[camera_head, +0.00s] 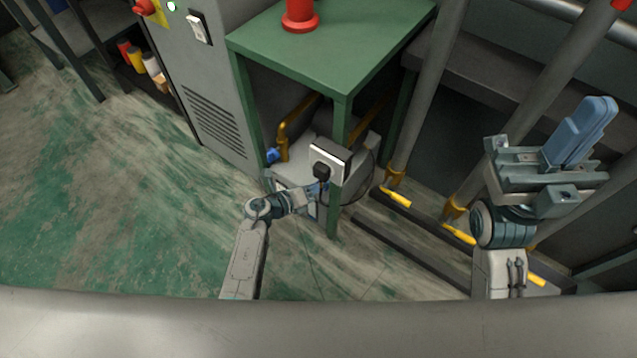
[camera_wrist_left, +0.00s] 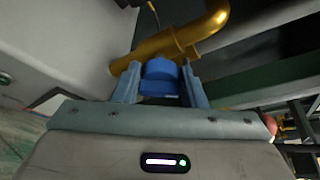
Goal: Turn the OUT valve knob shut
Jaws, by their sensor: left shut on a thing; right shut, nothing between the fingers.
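In the left wrist view a blue valve knob (camera_wrist_left: 160,78) sits on a gold pipe (camera_wrist_left: 185,42). My left gripper (camera_wrist_left: 160,90) has one finger on each side of it and is shut on it. In the head view my left gripper (camera_head: 318,189) reaches in beside the table leg, and the held knob is mostly hidden there. Another blue knob (camera_head: 272,155) shows by the gold pipe on the left, apart from the gripper. No label tells me which knob is OUT. My right gripper (camera_head: 590,128) is shut and empty, raised at the right.
A green table (camera_head: 335,45) stands over the pipes, with a red fitting (camera_head: 299,16) on top. A box with a black plug (camera_head: 321,172) is close to my left gripper. A grey cabinet (camera_head: 205,85) stands left. Grey posts and yellow-ended rails are at right. Floor at left is clear.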

